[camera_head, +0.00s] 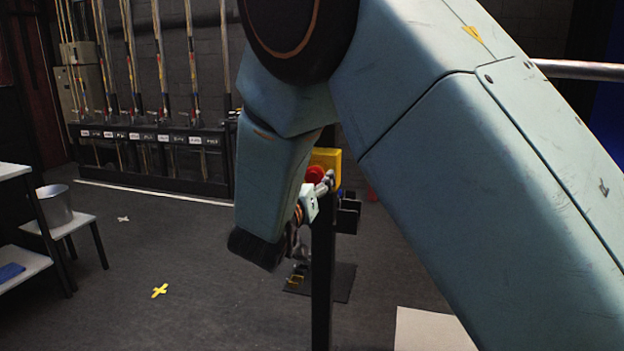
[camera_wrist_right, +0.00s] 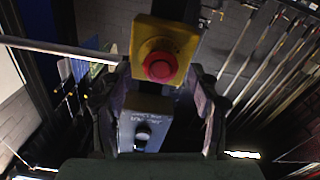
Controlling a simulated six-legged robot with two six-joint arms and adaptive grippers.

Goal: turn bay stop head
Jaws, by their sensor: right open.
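A red round stop head (camera_wrist_right: 160,67) sits on a yellow box (camera_wrist_right: 148,38) in the right wrist view. In the head view the red head (camera_head: 315,174) and yellow box (camera_head: 328,158) show at the top of a dark post, partly hidden by my right arm. My right gripper (camera_wrist_right: 161,80) is open, its two fingers on either side of the picture with the red head seen between their tips. I cannot tell whether they touch it. In the head view the gripper (camera_head: 313,190) is mostly hidden. My left gripper is not in view.
Below the yellow box is a grey box (camera_wrist_right: 143,124) with a dark round knob and an unreadable label. The dark post (camera_head: 322,265) stands on the floor. A rack of poles (camera_head: 150,140) lines the back wall. A bucket (camera_head: 55,205) stands on a stool at left.

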